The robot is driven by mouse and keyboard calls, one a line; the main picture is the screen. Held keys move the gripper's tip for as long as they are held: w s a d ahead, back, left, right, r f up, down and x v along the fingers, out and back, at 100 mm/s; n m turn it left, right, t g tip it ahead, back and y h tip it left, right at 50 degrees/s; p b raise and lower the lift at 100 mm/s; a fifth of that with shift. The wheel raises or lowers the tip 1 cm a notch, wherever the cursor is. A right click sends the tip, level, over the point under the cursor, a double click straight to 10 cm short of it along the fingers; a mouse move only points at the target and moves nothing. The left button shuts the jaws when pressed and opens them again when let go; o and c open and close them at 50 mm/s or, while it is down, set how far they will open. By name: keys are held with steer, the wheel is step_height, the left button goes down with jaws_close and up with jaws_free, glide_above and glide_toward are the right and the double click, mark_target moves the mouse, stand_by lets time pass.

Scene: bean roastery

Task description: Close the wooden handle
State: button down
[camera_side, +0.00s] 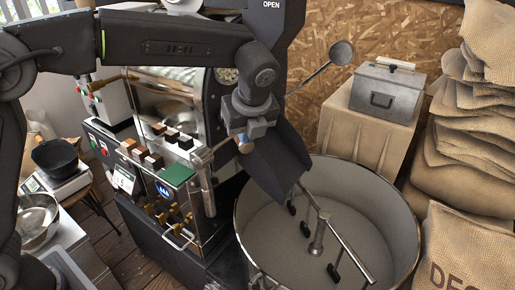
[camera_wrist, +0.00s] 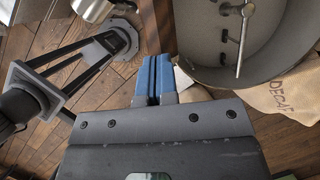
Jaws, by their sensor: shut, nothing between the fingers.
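A small tan, wood-coloured knob (camera_side: 246,147) shows just below my gripper (camera_side: 243,136) in the side view, in front of the roaster and left of the dark chute; it looks like the wooden handle. My gripper is very near it, but I cannot tell whether they touch. In the wrist view my gripper (camera_wrist: 153,80) has its two blue fingers together with nothing between them. They point over the wooden floor, left of the round cooling pan (camera_wrist: 190,48). I cannot make out the handle in the wrist view.
The dark chute (camera_side: 277,160) slopes into the cooling pan (camera_side: 411,230), which has a stirring arm (camera_side: 345,250). The roaster's control panel (camera_side: 125,180) stands to the left. A metal box (camera_side: 388,92) and burlap sacks (camera_side: 470,145) are at the right. A black stand (camera_wrist: 85,60) stands on the floor.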

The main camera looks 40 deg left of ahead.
steer(key=shift+w+a, duration=0.4)
steer(key=shift+a, duration=0.2)
steer(key=shift+w+a, duration=0.35)
steer(key=shift+a, duration=0.2)
steer(key=d, duration=0.1)
steer(key=s+d, duration=0.2)
steer(key=shift+s+d+r, duration=0.2)
steer(key=shift+d+r, duration=0.1)
steer(key=shift+d, duration=0.1)
steer(key=v, duration=0.9)
steer(key=c, duration=1.8)
jaws_free()
steer(key=shift+r, duration=0.1)
steer(key=shift+c, duration=0.2)
